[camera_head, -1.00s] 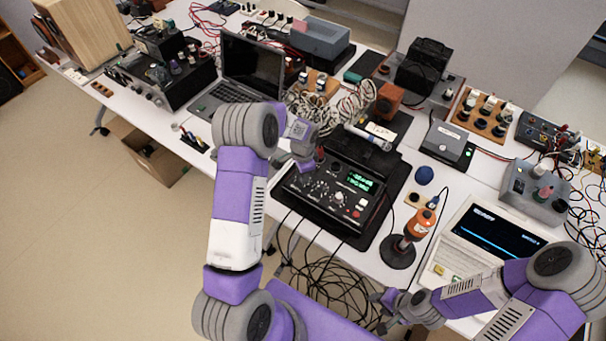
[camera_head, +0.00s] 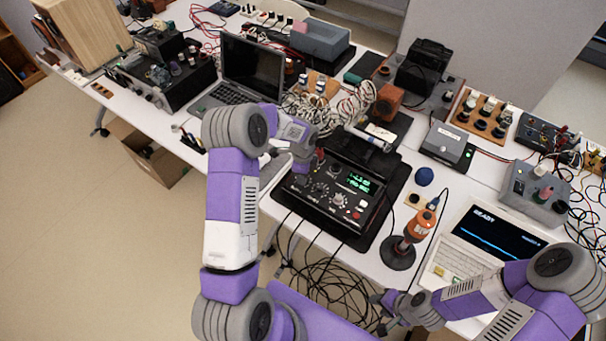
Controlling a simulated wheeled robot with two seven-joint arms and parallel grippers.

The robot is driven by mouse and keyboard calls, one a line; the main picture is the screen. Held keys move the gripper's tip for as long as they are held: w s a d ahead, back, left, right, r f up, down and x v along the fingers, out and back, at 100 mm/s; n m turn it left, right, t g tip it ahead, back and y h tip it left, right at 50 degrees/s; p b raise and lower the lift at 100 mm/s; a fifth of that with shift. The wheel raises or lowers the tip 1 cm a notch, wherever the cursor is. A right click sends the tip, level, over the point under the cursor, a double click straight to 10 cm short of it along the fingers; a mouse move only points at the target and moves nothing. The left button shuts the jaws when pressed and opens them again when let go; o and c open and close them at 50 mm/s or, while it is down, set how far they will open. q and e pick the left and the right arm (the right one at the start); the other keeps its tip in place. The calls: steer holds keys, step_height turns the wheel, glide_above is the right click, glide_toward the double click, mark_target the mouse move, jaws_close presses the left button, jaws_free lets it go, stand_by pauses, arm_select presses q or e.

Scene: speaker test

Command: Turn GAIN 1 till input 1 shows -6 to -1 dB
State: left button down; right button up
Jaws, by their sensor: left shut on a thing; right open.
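The black audio unit (camera_head: 322,212) with knobs and a small green display (camera_head: 359,183) lies on a dark mat on the table. The display's upper line seems to read about -4.2 dB, but the digits are tiny. My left gripper (camera_head: 303,167) reaches down at the unit's upper left corner and is shut on a knob there, taken to be GAIN 1; the fingers hide the knob and its label. Other knobs show on the panel. My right gripper (camera_head: 384,312) is open and empty, low by the table's front edge, apart from the unit.
An orange tool on a round stand (camera_head: 412,238) and a white laptop-like device (camera_head: 485,238) stand right of the unit. A blue ball (camera_head: 424,176) sits beside the mat. Coiled white cables (camera_head: 325,108) lie behind. Black cables (camera_head: 335,280) hang below the front edge.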

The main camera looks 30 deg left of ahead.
stand_by(0.3)
arm_select(q)
steer(key=c, duration=0.9)
jaws_free()
step_height(320, 180, up, 8)
steer(key=shift+f+p, duration=0.15)
steer(key=shift+p, duration=0.25)
